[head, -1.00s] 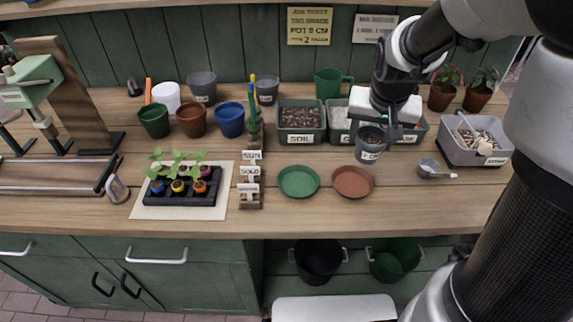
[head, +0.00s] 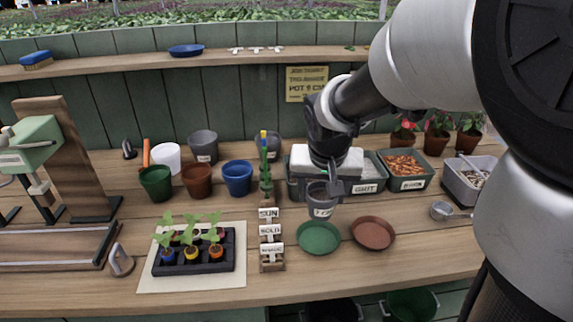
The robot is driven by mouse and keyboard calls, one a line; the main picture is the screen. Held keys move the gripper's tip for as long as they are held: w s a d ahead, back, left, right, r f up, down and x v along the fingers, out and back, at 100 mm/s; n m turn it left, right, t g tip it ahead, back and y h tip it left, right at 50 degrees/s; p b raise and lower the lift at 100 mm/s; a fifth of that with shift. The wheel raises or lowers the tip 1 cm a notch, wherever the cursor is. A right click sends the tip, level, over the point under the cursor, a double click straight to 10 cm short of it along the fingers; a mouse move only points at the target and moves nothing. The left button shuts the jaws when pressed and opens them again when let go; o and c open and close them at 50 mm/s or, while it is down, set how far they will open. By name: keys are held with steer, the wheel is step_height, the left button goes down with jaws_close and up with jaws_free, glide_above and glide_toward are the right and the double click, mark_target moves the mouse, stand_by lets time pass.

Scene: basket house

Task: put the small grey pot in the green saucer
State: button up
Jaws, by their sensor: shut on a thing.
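The green saucer (head: 319,240) lies flat on the bench, just left of a terracotta saucer (head: 373,233). The small grey pot (head: 321,203) has a white label and hangs upright in my gripper (head: 328,186). My gripper is shut on the pot's rim. The pot is above the back part of the green saucer; the exact gap between them is hard to tell. The saucer looks empty in its visible part.
Sign holders (head: 271,245) stand left of the green saucer. A seedling tray (head: 196,253) is farther left. Labelled bins (head: 403,170) stand behind, and a metal scoop (head: 442,210) lies right. The bench front below the saucers is clear.

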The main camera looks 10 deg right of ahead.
step_height(320, 180, down, 9)
steer(key=shift+r+b, duration=0.15)
steer(key=shift+b, duration=0.75)
steer(key=shift+f+b, duration=0.25)
steer(key=shift+b, duration=0.05)
steer(key=o, duration=1.1)
steer(key=shift+r, duration=0.1)
